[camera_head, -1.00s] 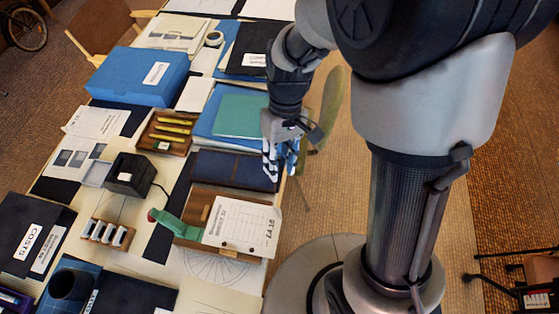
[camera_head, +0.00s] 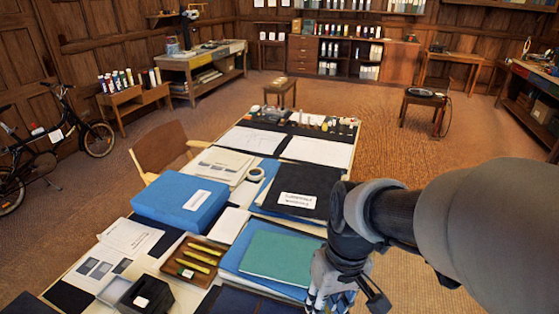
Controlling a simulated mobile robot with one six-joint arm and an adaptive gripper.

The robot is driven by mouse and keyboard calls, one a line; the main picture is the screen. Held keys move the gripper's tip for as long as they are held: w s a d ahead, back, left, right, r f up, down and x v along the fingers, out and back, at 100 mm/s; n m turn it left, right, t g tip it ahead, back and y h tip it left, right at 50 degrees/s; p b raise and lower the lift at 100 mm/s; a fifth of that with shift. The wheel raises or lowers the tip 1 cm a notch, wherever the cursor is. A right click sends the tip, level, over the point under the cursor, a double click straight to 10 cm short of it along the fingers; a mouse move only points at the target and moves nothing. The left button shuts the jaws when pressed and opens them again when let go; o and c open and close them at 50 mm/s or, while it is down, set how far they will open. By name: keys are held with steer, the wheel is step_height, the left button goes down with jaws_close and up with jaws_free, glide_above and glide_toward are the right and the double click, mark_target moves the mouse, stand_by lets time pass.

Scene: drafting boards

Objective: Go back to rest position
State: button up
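My gripper (camera_head: 328,299) is at the lower middle of the head view, pointing down by the right edge of the long table (camera_head: 352,150). Its fingers are small and partly cut off by the bottom of the picture, so I cannot tell whether they are open or shut. No held object can be made out. My arm comes in from the right side, bent at the wrist, and hides part of the table's right edge. A teal folder (camera_head: 277,257) on a blue one lies just left of the gripper.
On the table are a blue box (camera_head: 180,199), a black folder (camera_head: 303,189), a wooden tray of yellow markers (camera_head: 196,262), a tape roll (camera_head: 256,174) and a black box (camera_head: 147,297). A chair (camera_head: 160,150) stands at the left. Carpet right of the table is open.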

steer(key=s+d+r+m+t+h, duration=0.1)
steer(key=s+d+r+m+t, duration=0.2)
steer(key=s+d+r+t, duration=0.2)
steer(key=s+r, duration=0.3)
steer(key=shift+s+r, duration=0.25)
steer(key=shift+r, duration=0.1)
